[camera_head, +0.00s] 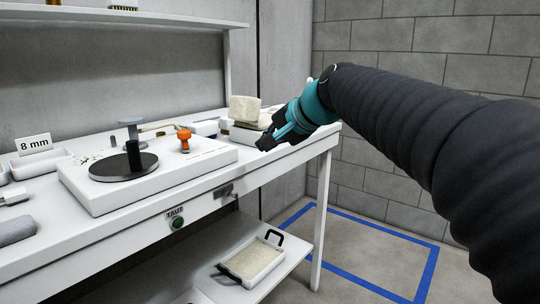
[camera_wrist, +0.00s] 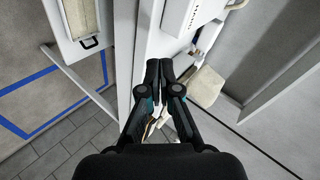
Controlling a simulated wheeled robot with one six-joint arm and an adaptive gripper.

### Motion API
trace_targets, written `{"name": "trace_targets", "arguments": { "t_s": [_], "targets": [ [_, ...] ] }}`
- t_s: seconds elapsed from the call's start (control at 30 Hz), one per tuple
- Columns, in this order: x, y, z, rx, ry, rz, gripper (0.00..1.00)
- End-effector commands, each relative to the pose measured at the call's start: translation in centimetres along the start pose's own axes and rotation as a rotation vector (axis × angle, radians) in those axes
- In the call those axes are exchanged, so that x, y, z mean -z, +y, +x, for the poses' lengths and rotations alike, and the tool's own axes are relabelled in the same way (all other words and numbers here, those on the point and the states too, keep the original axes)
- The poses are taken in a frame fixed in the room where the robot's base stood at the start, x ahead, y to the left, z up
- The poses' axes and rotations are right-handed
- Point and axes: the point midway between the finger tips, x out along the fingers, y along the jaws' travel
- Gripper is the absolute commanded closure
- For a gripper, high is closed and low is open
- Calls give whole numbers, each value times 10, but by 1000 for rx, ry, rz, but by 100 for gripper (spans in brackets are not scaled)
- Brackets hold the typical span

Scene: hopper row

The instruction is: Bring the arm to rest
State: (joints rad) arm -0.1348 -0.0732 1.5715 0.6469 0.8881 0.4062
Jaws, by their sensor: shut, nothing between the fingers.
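My arm, in a black ribbed sleeve, reaches in from the right of the head view. My gripper (camera_head: 264,145) is at its end, with a teal body and dark fingers, near the front right corner of the white bench (camera_head: 270,163). In the wrist view my gripper (camera_wrist: 166,67) has its fingertips together with nothing between them. The bench (camera_wrist: 143,38) shows below and beyond the fingers. I cannot tell the exact gap between fingers and bench.
A beige block (camera_head: 244,109) sits near the bench's right end. A white unit with a dark round plate (camera_head: 124,168) and an orange part (camera_head: 184,137) stands left. A tray (camera_head: 252,262) rests on the lower shelf. Blue tape (camera_head: 377,235) marks open floor at right.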

Motion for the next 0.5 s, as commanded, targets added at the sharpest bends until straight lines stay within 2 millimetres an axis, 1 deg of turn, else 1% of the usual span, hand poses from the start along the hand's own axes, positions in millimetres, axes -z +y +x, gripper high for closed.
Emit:
{"name": "trace_targets", "arguments": {
  "t_s": [0.03, 0.17, 0.2, 0.27, 0.3, 0.37, 0.4, 0.47, 0.5],
  "targets": [
    [-11, 22, -13, -43, 11, -39, 100],
    [-41, 82, -40, -166, 24, -151, 100],
    [-51, 100, -48, -204, 26, -186, 100],
    [-66, 130, -59, -261, 25, -238, 100],
    [-77, 149, -66, -298, 23, -274, 100],
    [-94, 178, -77, -355, 17, -326, 100],
    [-105, 198, -84, -392, 12, -360, 100],
    [-122, 228, -93, -447, 0, -411, 100],
    [-133, 246, -99, -482, -8, -445, 100]
  ]
}}
